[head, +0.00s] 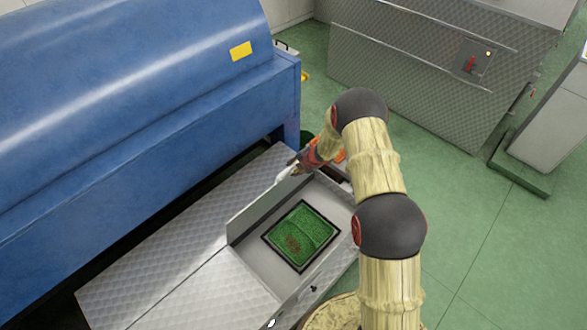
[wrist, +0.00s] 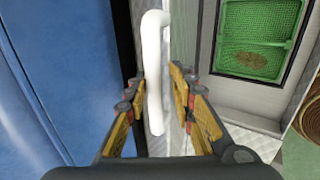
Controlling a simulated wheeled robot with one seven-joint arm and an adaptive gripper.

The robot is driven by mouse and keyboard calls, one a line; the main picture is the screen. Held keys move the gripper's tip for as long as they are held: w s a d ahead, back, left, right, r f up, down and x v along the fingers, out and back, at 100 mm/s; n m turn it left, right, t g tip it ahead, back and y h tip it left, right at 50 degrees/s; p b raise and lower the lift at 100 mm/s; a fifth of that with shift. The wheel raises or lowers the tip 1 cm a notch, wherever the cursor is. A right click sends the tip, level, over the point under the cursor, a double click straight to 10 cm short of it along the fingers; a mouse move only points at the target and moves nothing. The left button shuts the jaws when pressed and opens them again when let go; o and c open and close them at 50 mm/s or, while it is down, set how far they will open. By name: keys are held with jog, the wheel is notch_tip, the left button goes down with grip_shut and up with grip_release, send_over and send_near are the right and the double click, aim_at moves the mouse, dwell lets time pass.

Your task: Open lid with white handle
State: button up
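The white handle (wrist: 153,75) runs lengthwise between my gripper's fingers (wrist: 157,85) in the wrist view. The yellow fingers stand apart on either side of it, and I see no clear grip on it. In the head view, part of the white handle (head: 286,173) shows beside my gripper (head: 298,168). The grey lid (head: 262,209) stands raised along the left side of a metal compartment, which is uncovered. Inside lies a green mesh in a dark frame (head: 300,235), also seen in the wrist view (wrist: 254,40). My gripper hides part of the lid's far end.
A large blue machine (head: 130,100) stands close on the left. Tread-plate metal (head: 170,265) lies between it and the compartment. A second white handle (head: 271,323) shows at the bottom edge. A grey cabinet (head: 420,80) stands behind; green floor (head: 490,250) is clear at right.

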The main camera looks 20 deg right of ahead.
jog(key=shift+o, duration=0.5)
jog(key=shift+s+f, duration=0.1)
jog(key=shift+f, duration=0.05)
jog(key=v, duration=1.2)
jog(key=shift+c, duration=0.3)
